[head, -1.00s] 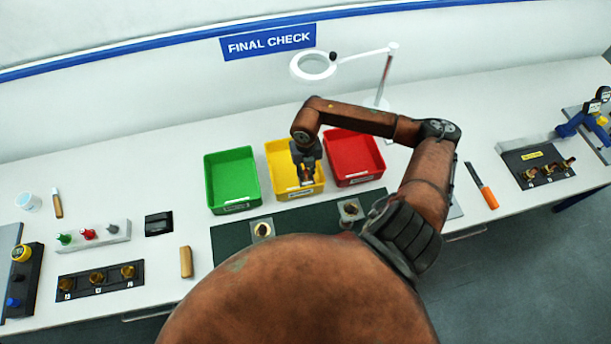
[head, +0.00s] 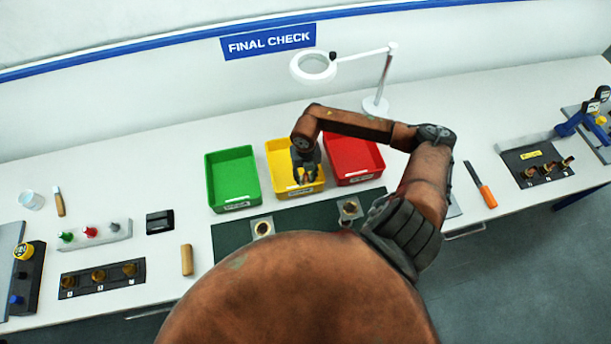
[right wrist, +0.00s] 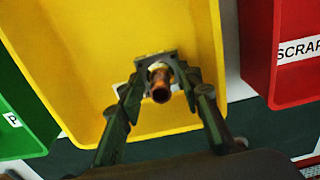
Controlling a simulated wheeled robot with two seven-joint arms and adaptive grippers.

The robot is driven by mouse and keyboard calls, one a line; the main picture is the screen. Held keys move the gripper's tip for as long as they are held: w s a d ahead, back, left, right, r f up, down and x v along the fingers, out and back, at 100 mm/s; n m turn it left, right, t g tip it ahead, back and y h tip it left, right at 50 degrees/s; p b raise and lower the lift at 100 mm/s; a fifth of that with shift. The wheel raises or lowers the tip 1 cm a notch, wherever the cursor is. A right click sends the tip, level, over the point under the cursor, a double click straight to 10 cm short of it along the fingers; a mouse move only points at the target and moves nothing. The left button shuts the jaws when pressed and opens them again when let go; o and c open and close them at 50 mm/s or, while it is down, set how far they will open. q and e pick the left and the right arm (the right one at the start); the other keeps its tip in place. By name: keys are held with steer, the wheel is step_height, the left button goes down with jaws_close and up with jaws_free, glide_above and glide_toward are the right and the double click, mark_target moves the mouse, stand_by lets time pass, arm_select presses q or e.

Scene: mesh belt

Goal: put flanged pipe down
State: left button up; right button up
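The flanged pipe (right wrist: 160,86) is a short copper tube with a square metal flange, seen in the right wrist view. My right gripper (right wrist: 160,72) has a finger on each side of it and is shut on it near the flange. Behind it in that view is the yellow bin (right wrist: 85,45). In the head view my right gripper (head: 306,176) is over the front part of the yellow bin (head: 281,150), with a small orange-brown bit of the pipe showing between its fingers. The pipe's height above the bin floor is hard to tell. My left gripper is not in view.
A green bin (head: 231,205) stands left of the yellow one and a red bin (head: 355,180) right. A dark green mat (head: 300,212) in front carries square pieces with dark centres. A magnifier lamp (head: 376,105) stands behind, and an orange-handled tool (head: 487,196) lies right.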

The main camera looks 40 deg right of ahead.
mark_target(305, 176)
steer(key=shift+r, duration=0.25)
step_height(305, 176, up, 12)
steer(key=b, duration=0.2)
steer(key=shift+f, duration=0.1)
stand_by(0.5)
